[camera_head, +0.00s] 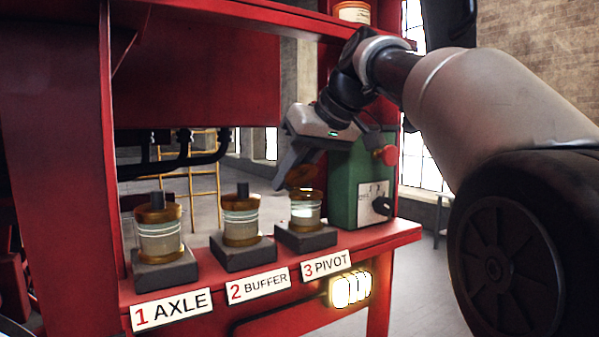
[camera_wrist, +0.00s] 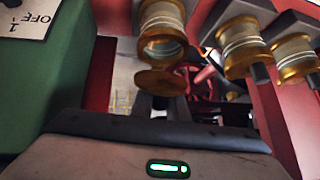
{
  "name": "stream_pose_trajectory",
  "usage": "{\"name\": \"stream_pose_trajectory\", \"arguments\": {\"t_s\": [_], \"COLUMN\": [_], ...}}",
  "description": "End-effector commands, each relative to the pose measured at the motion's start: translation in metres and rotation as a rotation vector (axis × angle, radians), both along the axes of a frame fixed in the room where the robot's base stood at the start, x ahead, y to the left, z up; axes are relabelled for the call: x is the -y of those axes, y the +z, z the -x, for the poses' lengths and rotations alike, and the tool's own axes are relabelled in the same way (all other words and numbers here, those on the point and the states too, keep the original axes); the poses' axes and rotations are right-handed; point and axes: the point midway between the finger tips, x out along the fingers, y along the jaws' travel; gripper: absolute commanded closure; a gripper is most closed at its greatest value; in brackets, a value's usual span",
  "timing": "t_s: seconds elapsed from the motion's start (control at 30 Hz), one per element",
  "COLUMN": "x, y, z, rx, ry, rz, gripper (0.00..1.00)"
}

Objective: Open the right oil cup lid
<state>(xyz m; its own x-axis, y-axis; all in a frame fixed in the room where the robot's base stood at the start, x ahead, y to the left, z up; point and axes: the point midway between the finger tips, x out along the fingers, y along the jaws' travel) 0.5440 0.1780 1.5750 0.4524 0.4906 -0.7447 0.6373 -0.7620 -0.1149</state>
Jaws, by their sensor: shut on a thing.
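The right oil cup (camera_head: 306,210), above the "3 PIVOT" label, is a glass cup with brass bands on a dark block. Its brass lid (camera_head: 303,176) is tilted up off the rim. In the wrist view, which shows the cups upside down, the lid (camera_wrist: 160,82) stands apart from the open cup mouth (camera_wrist: 163,47). My gripper (camera_head: 284,176) reaches down to the lid from above. In the wrist view its fingers (camera_wrist: 161,104) are shut at the lid's outer side, on its knob, which is mostly hidden.
Two closed oil cups, axle (camera_head: 160,232) and buffer (camera_head: 241,219), stand to the left on the red shelf (camera_head: 395,233). A green box (camera_head: 345,170) with a rotary switch (camera_head: 381,206) and a red button (camera_head: 389,155) stands close on the right. A red beam runs above.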

Motion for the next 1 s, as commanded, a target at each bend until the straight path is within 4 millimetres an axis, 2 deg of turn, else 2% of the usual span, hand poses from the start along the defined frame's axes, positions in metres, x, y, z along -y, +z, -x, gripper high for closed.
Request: {"name": "stream_pose_trajectory", "arguments": {"t_s": [0.4, 1.0], "x": [-0.002, -0.0024], "y": [-0.0024, -0.0021], "z": [-0.0043, -0.0039], "rx": [-0.139, -0.173], "ry": [0.0, 0.001], "rz": [0.096, 0.118], "gripper": [1.0, 1.0]}}
